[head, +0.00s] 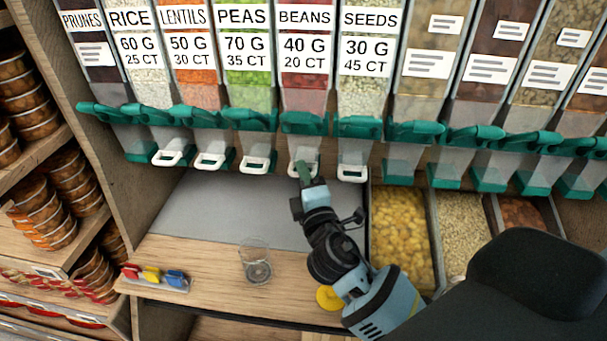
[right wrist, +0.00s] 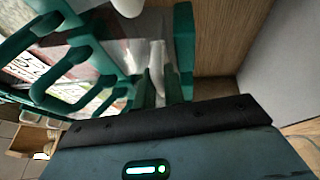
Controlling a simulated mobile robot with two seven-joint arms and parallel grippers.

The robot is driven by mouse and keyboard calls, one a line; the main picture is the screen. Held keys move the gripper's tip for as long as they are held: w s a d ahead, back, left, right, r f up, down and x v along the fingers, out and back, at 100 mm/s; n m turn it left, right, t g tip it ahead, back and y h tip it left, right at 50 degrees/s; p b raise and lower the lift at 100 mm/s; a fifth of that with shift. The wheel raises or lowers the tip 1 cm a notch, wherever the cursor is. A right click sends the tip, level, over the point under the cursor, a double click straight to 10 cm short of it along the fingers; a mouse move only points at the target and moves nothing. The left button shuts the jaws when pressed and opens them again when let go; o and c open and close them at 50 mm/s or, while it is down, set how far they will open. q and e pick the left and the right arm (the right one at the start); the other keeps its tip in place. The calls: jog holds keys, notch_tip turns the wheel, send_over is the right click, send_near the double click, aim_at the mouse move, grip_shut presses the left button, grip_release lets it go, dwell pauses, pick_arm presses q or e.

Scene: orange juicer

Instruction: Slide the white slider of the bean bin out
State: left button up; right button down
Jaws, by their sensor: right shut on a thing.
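The bean bin (head: 303,75), labelled BEANS 40 G 20 CT, hangs in the row between the peas and seeds bins. Its white slider (head: 293,168) sticks out at the bottom front, partly hidden by my right gripper (head: 305,172). My right gripper is shut on this slider. In the right wrist view the white slider (right wrist: 158,55) stands between the two green fingers. My left gripper is not in view.
Neighbouring bins have white sliders, such as the peas slider (head: 255,164) and seeds slider (head: 352,173). A clear glass (head: 255,262) stands on the wooden counter (head: 210,262) below. Coloured clips (head: 152,275) lie to its left. Open food trays (head: 400,230) are at the right.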

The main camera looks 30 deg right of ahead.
aim_at(296, 175)
jog(key=s+a, duration=0.2)
jog(key=s, duration=0.1)
jog(key=shift+a, duration=0.15)
jog(key=shift+f, duration=0.15)
jog(key=c, duration=1.8)
grip_release()
jog(key=shift+a, duration=0.1)
jog(key=shift+c, duration=0.2)
jog(key=o, duration=0.3)
jog(key=shift+s, duration=0.25)
jog(key=shift+w, duration=0.1)
